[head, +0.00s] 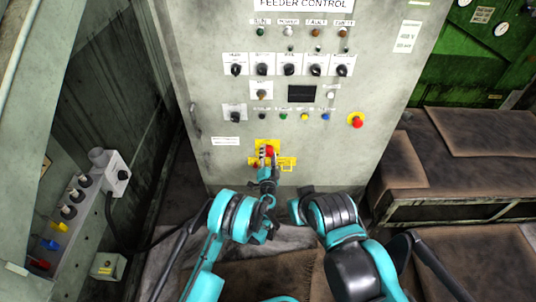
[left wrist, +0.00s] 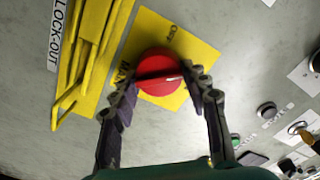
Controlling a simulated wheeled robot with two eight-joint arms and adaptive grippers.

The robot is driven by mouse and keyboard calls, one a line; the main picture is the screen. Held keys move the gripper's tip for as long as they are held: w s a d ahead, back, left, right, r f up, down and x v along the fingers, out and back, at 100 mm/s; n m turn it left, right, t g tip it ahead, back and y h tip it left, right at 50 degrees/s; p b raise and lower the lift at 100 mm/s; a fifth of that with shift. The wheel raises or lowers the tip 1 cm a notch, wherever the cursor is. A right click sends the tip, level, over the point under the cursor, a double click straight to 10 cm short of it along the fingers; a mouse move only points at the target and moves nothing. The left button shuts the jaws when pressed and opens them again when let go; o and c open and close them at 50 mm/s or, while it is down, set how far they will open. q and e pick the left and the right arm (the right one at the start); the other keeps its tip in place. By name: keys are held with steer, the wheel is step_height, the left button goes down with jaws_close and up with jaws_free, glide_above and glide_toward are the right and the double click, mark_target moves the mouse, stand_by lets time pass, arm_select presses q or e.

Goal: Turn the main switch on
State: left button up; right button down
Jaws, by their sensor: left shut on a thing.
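The main switch is a round red knob (head: 269,150) on a yellow plate (head: 262,146), low on the grey feeder control cabinet. In the left wrist view the red knob (left wrist: 155,66) has a pale pointer mark near its lower right edge, and the yellow plate (left wrist: 195,50) carries partly legible lettering. My left gripper (head: 267,163) is at the knob, and in the left wrist view its fingers (left wrist: 162,84) are shut on the knob from two sides. My right arm shows at the lower middle, but I cannot make out its gripper.
A yellow lock-out bracket (head: 287,164) is beside the switch. Above it are several selector knobs, lamps, a dark display (head: 302,93) and a red emergency button (head: 356,120). A grey socket panel (head: 72,213) stands at left. Brown padded surfaces (head: 455,160) lie at right.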

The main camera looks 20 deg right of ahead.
arm_select(q)
steer(key=m, duration=0.4)
steer(key=shift+d+m, duration=0.1)
steer(key=shift+m, duration=0.2)
steer(key=shift+f+m, duration=0.1)
steer(key=shift+m, duration=1.6)
steer(key=o, duration=1.1)
steer(key=shift+o, duration=0.2)
